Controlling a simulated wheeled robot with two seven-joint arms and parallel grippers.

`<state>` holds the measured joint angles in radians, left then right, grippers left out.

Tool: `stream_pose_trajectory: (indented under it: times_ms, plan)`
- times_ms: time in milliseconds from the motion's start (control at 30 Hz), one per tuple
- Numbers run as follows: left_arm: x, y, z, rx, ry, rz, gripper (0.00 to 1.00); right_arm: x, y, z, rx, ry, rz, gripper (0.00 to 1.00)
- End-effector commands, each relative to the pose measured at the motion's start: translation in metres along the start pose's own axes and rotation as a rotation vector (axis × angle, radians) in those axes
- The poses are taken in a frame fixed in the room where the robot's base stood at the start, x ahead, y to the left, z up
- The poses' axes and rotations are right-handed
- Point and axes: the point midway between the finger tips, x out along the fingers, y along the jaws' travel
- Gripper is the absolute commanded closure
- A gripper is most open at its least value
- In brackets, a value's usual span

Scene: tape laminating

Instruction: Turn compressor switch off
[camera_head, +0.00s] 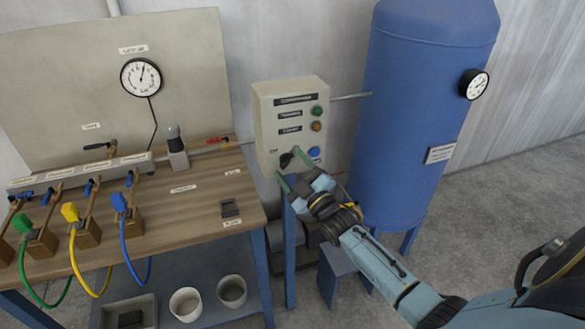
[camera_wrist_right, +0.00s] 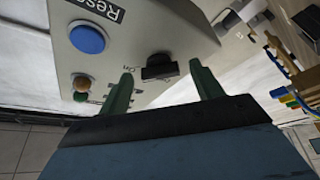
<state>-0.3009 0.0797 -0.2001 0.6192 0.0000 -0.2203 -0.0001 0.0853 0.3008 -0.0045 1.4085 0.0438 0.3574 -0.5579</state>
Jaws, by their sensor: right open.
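The compressor control box (camera_head: 268,101) is a beige box beside the blue tank. Its black rotary switch (camera_head: 287,159) sits low on the front panel, left of a blue button (camera_head: 314,152). In the right wrist view the black switch (camera_wrist_right: 160,67) lies between and just beyond the two green fingertips, near the blue button (camera_wrist_right: 88,37). My right gripper (camera_head: 289,168) is open at the switch, one finger on either side. In the wrist view its fingers (camera_wrist_right: 165,85) stand apart, with no clear contact on the knob. My left gripper is out of view.
A wooden bench (camera_head: 180,215) with valves and coloured hoses stands to the left. The blue tank (camera_head: 415,110) with a gauge (camera_head: 474,84) stands to the right. White buckets (camera_head: 186,304) sit on the lower shelf. Grey floor is clear at the right.

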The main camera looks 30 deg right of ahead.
Motion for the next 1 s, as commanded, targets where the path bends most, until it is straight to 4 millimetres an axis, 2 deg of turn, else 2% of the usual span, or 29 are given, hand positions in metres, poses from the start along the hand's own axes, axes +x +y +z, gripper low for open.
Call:
stream_pose_trajectory:
  times_ms: [267, 600, 1000]
  plan:
    - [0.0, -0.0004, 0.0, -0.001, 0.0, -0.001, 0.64, 0.001, 0.0, 0.0, 0.0, 0.0, 0.0, 0.36]
    - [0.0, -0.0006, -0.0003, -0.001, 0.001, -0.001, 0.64, 0.0008, -0.0001, 0.0, 0.0, 0.0, 0.0, 0.79]
    - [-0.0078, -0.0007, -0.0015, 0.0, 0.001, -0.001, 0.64, 0.001, 0.0019, -0.0008, -0.081, 0.0, -0.034, 0.79]
